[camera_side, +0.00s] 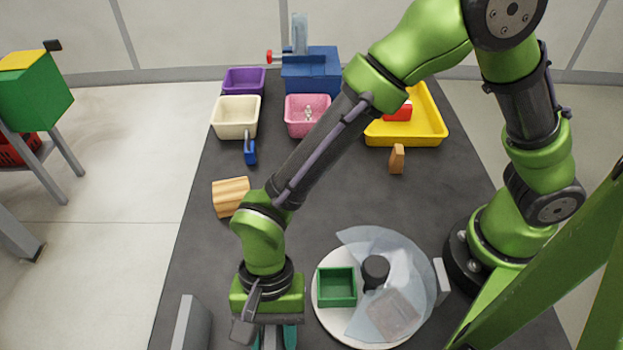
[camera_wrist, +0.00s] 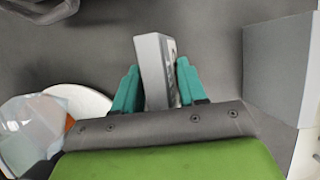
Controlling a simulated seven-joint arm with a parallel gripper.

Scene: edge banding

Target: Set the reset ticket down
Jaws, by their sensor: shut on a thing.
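My gripper (camera_side: 272,338) is low at the near edge of the side view, pointing down, left of the round white platform. In the wrist view its teal fingers (camera_wrist: 157,80) are closed around a light grey, slab-like piece with darker marks on its right face, which I take to be the reset ticket (camera_wrist: 152,62). The piece stands upright between the fingers. In the side view it is hidden behind my gripper. I cannot tell whether its lower end touches the dark table (camera_side: 330,205).
The white platform (camera_side: 322,318) carries a green box (camera_side: 337,287) and clear vanes. A grey block (camera_side: 184,322) stands left of my gripper; a wooden block (camera_side: 230,196) lies farther back. Bins, a blue machine (camera_side: 310,72) and a yellow tray (camera_side: 432,125) fill the far end. The table's middle is clear.

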